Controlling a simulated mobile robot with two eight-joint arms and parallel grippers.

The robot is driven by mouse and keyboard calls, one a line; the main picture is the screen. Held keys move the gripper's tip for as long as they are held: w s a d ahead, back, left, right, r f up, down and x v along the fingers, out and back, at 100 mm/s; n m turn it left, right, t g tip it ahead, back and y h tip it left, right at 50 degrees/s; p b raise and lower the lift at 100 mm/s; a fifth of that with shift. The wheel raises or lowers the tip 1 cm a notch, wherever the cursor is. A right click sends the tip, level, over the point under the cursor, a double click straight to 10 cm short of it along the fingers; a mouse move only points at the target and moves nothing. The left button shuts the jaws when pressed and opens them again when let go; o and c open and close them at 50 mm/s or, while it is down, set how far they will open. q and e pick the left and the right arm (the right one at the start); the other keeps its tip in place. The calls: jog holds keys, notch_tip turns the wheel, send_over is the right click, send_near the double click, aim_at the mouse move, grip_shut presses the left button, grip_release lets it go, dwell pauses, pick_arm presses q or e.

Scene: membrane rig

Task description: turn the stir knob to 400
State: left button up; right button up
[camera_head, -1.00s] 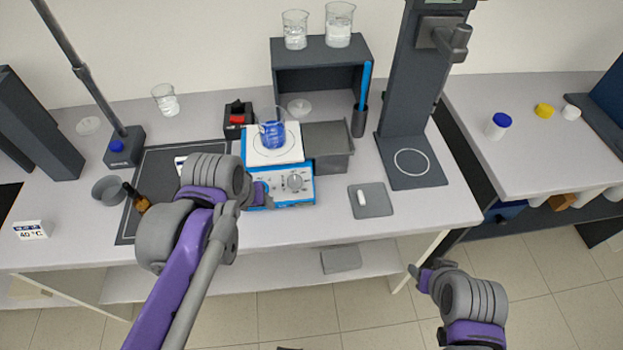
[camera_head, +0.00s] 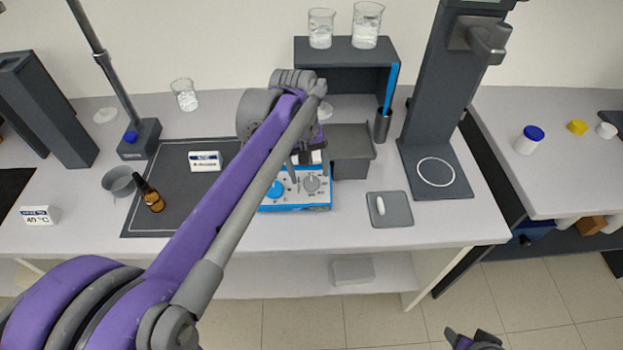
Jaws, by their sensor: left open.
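The hotplate stirrer (camera_head: 322,203) stands near the front of the bench, with a blue and white front panel. The panel carries a blue knob (camera_head: 275,190) on the left and a grey knob (camera_head: 312,184) on the right; I cannot read which is the stir knob or its setting. My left gripper (camera_head: 307,170) is open, pointing down at the panel just above and in front of the grey knob. I cannot tell whether it touches the knob. My arm hides the stirrer's top and the beaker of blue liquid. My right gripper (camera_head: 474,340) is at the bottom edge, cut off.
A dark shelf (camera_head: 345,58) with two beakers stands behind the stirrer, and a grey box (camera_head: 350,155) is close on its right. A small grey pad (camera_head: 390,209) holds a white stir bar (camera_head: 381,206).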

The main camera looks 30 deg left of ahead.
aim_at(311, 182)
pick_arm(q)
jog(key=shift+w+d+f, duration=0.1)
jog(key=shift+d+f, duration=0.05)
jog(key=shift+f, duration=1.45)
grip_shut()
